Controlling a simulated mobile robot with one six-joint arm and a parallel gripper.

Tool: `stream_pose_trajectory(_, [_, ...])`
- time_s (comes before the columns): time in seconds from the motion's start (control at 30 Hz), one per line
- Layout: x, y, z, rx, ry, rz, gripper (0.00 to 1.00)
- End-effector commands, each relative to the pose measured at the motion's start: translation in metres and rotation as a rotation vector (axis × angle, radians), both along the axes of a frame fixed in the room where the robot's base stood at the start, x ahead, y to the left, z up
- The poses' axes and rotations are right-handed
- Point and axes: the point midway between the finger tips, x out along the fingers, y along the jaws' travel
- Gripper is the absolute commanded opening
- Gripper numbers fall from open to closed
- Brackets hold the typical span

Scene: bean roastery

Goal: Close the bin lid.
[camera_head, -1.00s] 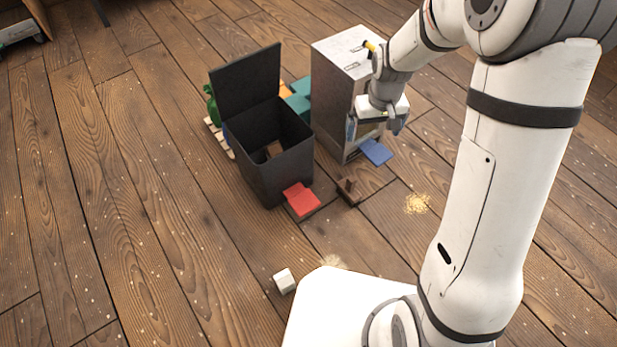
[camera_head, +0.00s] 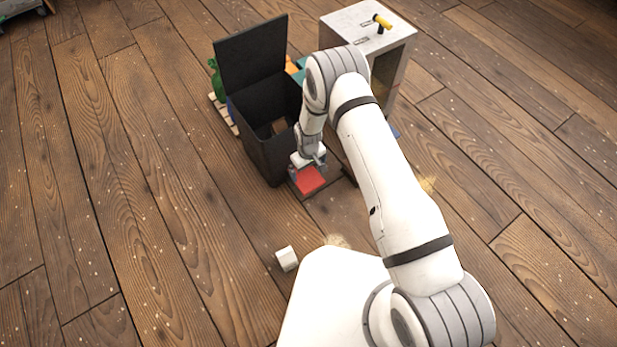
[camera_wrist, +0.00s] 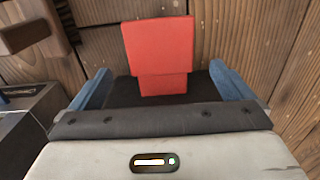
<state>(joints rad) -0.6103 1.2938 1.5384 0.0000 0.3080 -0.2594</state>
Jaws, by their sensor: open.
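The black bin (camera_head: 262,140) stands open on the floor, with its lid (camera_head: 251,55) raised upright at the back. Something brown lies inside it. A red pedal (camera_head: 311,180) sticks out at the bin's front foot. My gripper (camera_head: 308,168) is low in front of the bin, just above the pedal. In the wrist view my gripper (camera_wrist: 162,88) is open, its blue fingers apart, with the red pedal (camera_wrist: 160,45) showing between and beyond them. Whether anything touches the pedal I cannot tell.
A silver cabinet (camera_head: 345,28) with a yellow-handled item (camera_head: 382,22) on top stands right of the bin, partly hidden by my arm. A green object (camera_head: 215,78) is behind the bin. A white block (camera_head: 286,258) lies in front.

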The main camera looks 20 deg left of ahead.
Motion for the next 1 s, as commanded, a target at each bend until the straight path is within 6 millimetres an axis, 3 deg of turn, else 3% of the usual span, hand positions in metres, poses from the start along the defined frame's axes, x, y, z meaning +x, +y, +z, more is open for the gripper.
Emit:
stream_pose_trajectory(0.2, [0.000, -0.001, -0.040, -0.001, 0.002, -0.002, 1.00])
stream_pose_trajectory(0.4, [0.000, -0.001, -0.062, -0.001, 0.002, -0.003, 1.00])
stream_pose_trajectory(0.77, [0.000, -0.002, -0.067, 0.000, 0.001, -0.004, 1.00])
stream_pose_trajectory(1.0, [0.000, -0.002, -0.066, 0.000, 0.001, -0.004, 0.81])
